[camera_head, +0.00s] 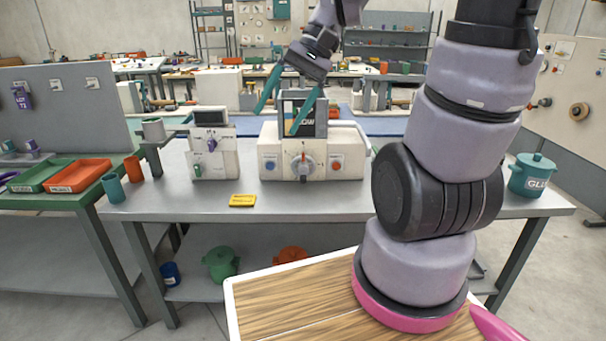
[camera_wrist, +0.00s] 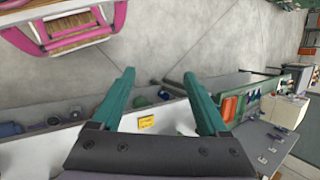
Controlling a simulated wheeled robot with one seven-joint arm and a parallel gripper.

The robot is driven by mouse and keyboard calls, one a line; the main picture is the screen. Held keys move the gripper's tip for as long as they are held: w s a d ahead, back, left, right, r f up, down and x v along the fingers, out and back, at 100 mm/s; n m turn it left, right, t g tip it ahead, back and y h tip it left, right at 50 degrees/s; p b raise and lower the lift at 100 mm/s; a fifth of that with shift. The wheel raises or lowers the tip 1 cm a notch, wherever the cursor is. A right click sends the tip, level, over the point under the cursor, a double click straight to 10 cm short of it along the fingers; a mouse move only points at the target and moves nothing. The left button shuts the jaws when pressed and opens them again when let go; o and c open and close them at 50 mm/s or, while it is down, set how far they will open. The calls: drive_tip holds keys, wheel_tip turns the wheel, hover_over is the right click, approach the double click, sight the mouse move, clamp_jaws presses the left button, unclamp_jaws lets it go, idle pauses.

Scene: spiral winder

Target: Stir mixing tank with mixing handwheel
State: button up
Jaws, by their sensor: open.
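My gripper (camera_head: 274,124) is open and empty, its two teal fingers angled down in front of the central machine. The wrist view shows both fingers spread apart (camera_wrist: 160,75). The machine has a wide white body (camera_head: 350,148) with a central dial (camera_head: 304,166), a blue button at left and a red one at right. A grey box (camera_head: 321,118) with partly hidden lettering stands on it, partly covered by a finger. I cannot tell which part is the mixing tank, and no mixing handwheel is clearly identifiable. A teal lidded pot marked GLU (camera_head: 532,174) stands at the right of the bench.
The grey bench (camera_head: 310,203) holds a smaller white device (camera_head: 212,165) at left and a yellow tag (camera_head: 243,200), also in the wrist view (camera_wrist: 146,121). Orange (camera_head: 80,175) and green trays lie on the left bench. The front bench area between tag and arm is clear.

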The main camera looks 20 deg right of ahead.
drive_tip(key=w+a+f+m+g+y, duration=0.1)
drive_tip(key=w+a+m+g+y, duration=0.25)
drive_tip(key=w+a+y, duration=0.6)
drive_tip(key=w+d+f+m+t+y, duration=0.35)
drive_tip(key=w+m+t, duration=0.3)
drive_tip(key=t, duration=0.25)
drive_tip(key=w+d+f+m+t+y, duration=0.2)
drive_tip(key=w+d+m+t, duration=0.2)
drive_tip(key=w+m+t, duration=0.4)
drive_tip(key=w+d+f+m+t+h, duration=0.3)
drive_tip(key=d+f+m+t+h, duration=0.25)
drive_tip(key=m+t+h, duration=0.35)
drive_tip(key=m+g+h, duration=0.4)
drive_tip(key=m+h, duration=0.8)
drive_tip(key=h, duration=0.6)
approach(303, 172)
drive_tip(key=shift+s+a, duration=0.35)
drive_tip(key=shift+s, duration=0.3)
drive_tip(key=shift+w+f, duration=0.25)
drive_tip(key=shift+w, duration=0.3)
drive_tip(key=shift+w+d+r, duration=0.2)
drive_tip(key=shift+w, duration=0.15)
drive_tip(key=shift+w+d+r, duration=0.2)
drive_tip(key=shift+w, duration=0.15)
drive_tip(key=shift+w+d, duration=0.4)
drive_tip(key=shift+w, duration=0.15)
drive_tip(key=shift+x, duration=3.45)
drive_tip(key=shift+a+f, duration=0.1)
drive_tip(key=shift+a, duration=0.05)
